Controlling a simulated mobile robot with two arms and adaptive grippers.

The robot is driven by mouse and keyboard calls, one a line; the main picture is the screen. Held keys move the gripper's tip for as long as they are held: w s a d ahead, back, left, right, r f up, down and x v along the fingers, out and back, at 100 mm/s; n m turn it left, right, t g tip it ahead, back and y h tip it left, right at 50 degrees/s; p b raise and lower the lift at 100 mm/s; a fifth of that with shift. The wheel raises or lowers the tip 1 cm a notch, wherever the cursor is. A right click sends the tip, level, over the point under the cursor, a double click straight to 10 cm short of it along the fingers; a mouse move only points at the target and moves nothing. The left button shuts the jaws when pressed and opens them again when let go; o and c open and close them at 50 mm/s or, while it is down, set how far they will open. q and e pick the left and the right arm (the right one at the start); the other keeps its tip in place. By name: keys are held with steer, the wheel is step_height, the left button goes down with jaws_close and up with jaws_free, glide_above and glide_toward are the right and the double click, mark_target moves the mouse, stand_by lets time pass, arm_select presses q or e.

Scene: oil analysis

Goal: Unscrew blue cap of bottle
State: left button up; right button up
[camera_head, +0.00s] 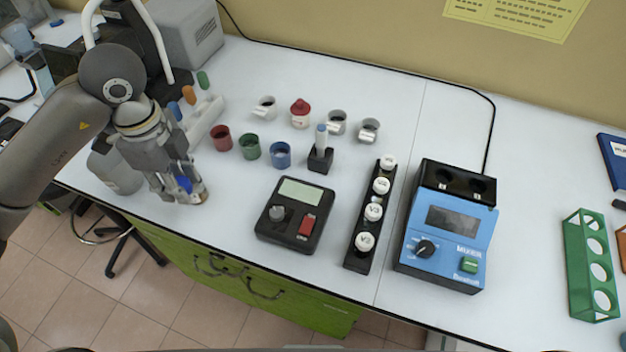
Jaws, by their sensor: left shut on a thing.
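My left gripper (188,193) comes in from the left and points down over the front left of the table. It is shut on the blue cap (184,184), which shows between its fingers. Something small and pale shows at the fingertips, but I cannot tell if it is part of a bottle. A grey bottle-like container (112,172) stands just left of the gripper, partly hidden by the arm. I cannot tell whether the blue cap is on a bottle or free of it. My right gripper is not in view.
Red (220,139), green (250,146) and blue (281,155) cups stand right of the gripper. A black device (296,215), a rack of white-capped vials (374,211), a blue mixer (447,226) and a green rack (590,266) stand farther right. The table's front edge is close below the gripper.

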arm_select(q)
steer(key=shift+w+d+f+n, duration=0.15)
steer(key=shift+w+d+n, duration=0.15)
steer(key=shift+n, duration=0.1)
steer(key=w+d+f+p, duration=0.2)
steer(key=w+d+f, duration=0.1)
steer(key=w+d, duration=0.3)
steer(key=p, duration=0.1)
glide_above(255, 187)
steer(key=f, duration=0.5)
steer(key=shift+s+a+f, duration=0.25)
steer(key=shift+s+a, duration=0.05)
steer(key=shift+w+d+f, duration=0.2)
steer(key=shift+d+f, duration=0.05)
steer(key=shift+f, duration=0.2)
step_height(255, 187, down, 3)
steer(key=shift+w+p, duration=0.1)
steer(key=shift+p, duration=0.85)
steer(key=shift+f, duration=0.15)
steer(key=shift+f, duration=0.1)
steer(key=o, duration=1.1)
